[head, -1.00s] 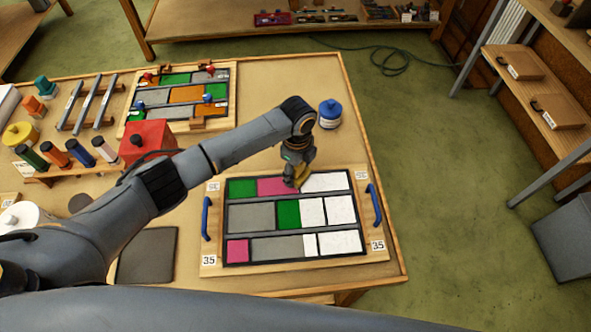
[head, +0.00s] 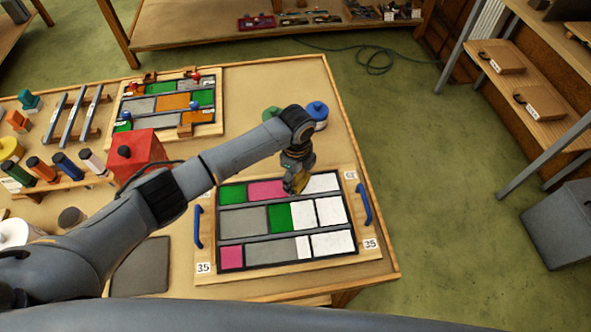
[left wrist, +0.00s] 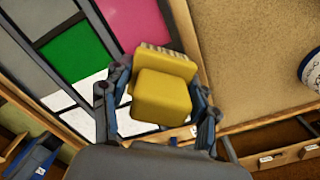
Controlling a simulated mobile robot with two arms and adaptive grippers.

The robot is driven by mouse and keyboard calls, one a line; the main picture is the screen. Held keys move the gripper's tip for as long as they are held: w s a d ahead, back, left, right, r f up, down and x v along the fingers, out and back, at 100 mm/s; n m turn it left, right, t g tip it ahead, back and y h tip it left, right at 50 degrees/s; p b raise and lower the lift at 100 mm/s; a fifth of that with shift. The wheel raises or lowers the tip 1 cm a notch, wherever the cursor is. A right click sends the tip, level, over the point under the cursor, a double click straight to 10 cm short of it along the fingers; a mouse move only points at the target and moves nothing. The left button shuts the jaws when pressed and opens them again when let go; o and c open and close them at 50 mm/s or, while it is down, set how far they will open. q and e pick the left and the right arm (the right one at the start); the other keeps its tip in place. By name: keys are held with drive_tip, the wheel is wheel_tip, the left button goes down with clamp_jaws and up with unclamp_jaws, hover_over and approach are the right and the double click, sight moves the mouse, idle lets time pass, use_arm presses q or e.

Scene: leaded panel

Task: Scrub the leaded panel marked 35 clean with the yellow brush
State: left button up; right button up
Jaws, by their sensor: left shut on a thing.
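The leaded panel marked 35 (head: 250,236) lies flat on the table, in a wooden frame with two blue handles. It has green, pink and grey panes, with white panes on the right side. My left gripper (head: 296,184) is over its top row, near where the pink pane meets the white one. It is shut on the yellow brush (head: 298,182). In the left wrist view the brush (left wrist: 162,98) sits between the fingers, its pale bristles facing the top of the picture. Whether the bristles touch the panel I cannot tell. My right gripper is not in view.
A second coloured panel (head: 160,103) lies behind left. A red box (head: 138,152) and a rack of several coloured bottles (head: 60,172) stand left. A blue-lidded jar (head: 317,114) stands behind the gripper. Bare tabletop (head: 345,140) lies at the right back.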

sight(299, 192)
use_arm(q)
drive_tip(key=shift+s+d+r+p, duration=0.1)
drive_tip(key=shift+s+p, duration=0.4)
drive_tip(key=shift+s, duration=0.25)
drive_tip(key=shift+s, duration=0.15)
drive_tip(key=shift+s+d+p, duration=0.2)
drive_tip(key=shift+s+p, duration=0.3)
drive_tip(key=shift+p, duration=0.15)
drive_tip(key=shift+s+d+p, duration=0.2)
drive_tip(key=shift+s+p, duration=0.3)
drive_tip(key=shift+s, duration=0.3)
